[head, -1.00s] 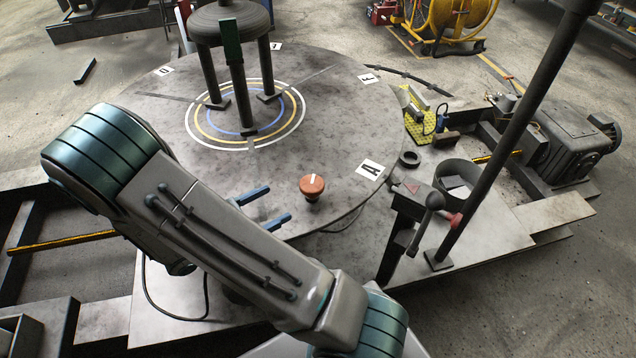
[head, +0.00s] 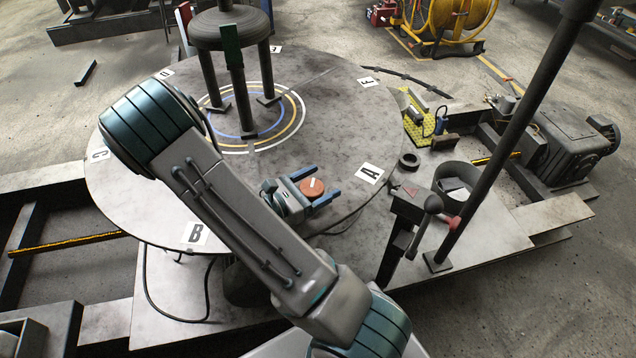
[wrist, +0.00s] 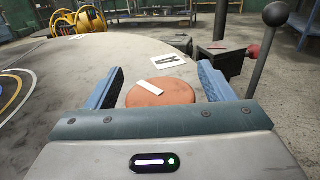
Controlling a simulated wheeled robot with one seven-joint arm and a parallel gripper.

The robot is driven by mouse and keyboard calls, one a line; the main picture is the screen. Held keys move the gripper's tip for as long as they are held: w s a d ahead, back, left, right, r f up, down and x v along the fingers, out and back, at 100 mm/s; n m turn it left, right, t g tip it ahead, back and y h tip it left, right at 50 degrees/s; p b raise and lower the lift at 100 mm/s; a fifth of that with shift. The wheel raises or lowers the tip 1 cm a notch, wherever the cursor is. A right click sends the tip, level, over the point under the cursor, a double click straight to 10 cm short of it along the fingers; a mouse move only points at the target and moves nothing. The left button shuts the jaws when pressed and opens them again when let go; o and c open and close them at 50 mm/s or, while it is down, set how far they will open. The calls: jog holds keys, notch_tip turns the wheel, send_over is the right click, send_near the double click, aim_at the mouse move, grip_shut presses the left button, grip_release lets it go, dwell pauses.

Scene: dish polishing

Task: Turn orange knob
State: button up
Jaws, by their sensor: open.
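The orange knob (head: 312,187) sits near the front edge of the round grey table (head: 345,110). It is a round disc with a white mark on top. My gripper (head: 321,184) is open, with its two blue fingers on either side of the knob. In the wrist view the knob (wrist: 160,92) lies between the fingertips, with a gap visible on both sides. The knob's near part is hidden behind my gripper's body in the wrist view.
A black stand (head: 232,30) rises from the table's centre rings. A lever with a dark ball (head: 433,204) and a tall dark pole (head: 500,145) stand to the right. A white label A (head: 370,173) lies beside the knob. The table's right part is clear.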

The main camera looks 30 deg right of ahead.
jog(key=c, duration=1)
jog(key=shift+g, duration=0.3)
